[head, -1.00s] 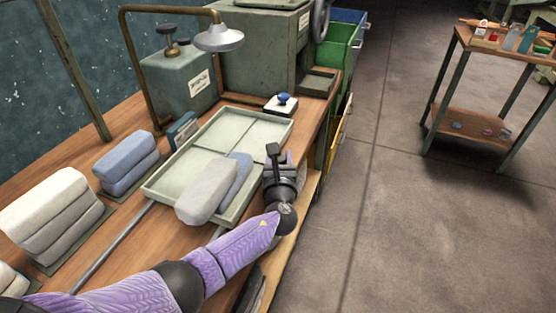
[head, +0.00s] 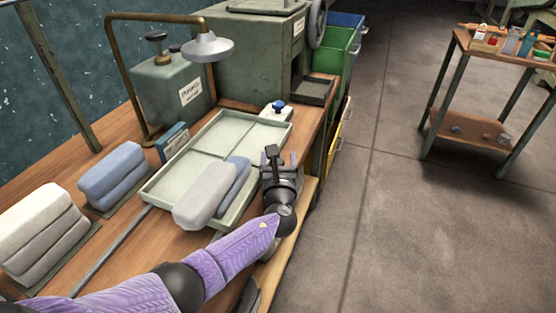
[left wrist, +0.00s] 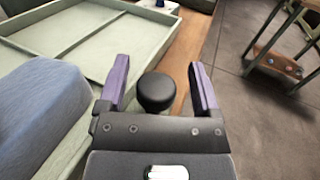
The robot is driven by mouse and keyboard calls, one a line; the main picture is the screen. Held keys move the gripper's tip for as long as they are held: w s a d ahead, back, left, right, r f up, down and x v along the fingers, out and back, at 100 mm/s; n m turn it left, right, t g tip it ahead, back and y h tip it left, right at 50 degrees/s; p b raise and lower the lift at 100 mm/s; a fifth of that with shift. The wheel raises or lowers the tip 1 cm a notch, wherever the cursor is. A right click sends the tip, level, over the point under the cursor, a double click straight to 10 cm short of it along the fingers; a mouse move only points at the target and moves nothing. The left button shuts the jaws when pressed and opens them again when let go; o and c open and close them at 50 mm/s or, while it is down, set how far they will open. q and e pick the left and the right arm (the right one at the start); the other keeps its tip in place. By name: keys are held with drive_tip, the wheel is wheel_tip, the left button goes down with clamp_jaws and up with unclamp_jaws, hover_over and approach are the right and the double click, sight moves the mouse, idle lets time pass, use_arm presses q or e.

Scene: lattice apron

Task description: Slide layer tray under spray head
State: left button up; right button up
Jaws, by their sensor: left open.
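The pale green layer tray (head: 213,150), split into shallow compartments, lies on the wooden bench. A grey block (head: 203,196) and a blue block (head: 238,173) rest side by side at its near end. The silver spray head (head: 208,47) hangs from a bent brass pipe above the bench, behind the tray. My left gripper (head: 280,160) is beside the tray's right edge, fingers open. In the left wrist view, a round black knob (left wrist: 156,92) shows between the open purple fingers (left wrist: 160,72), with a gap on each side. My right gripper is out of view.
Stacked blue blocks (head: 113,176) and grey blocks (head: 42,230) stand left of the tray. A green tank (head: 170,88) and a large green machine (head: 255,50) stand behind. A white box with a blue knob (head: 276,111) is at the tray's far right corner. A metal rail (head: 112,250) runs along the bench.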

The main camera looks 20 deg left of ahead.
use_arm(q)
drive_tip(key=shift+s, duration=0.1)
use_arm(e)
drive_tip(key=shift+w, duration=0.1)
use_arm(q)
drive_tip(key=shift+s+d, duration=0.2)
drive_tip(key=shift+s, duration=0.1)
drive_tip(key=p+v, duration=0.3)
drive_tip(key=v, duration=0.6)
drive_tip(key=shift+p, duration=0.4)
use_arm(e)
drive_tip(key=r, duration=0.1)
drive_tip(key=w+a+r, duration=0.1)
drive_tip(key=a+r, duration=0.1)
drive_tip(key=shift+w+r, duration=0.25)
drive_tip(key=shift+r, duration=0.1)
use_arm(q)
drive_tip(key=shift+s, duration=0.1)
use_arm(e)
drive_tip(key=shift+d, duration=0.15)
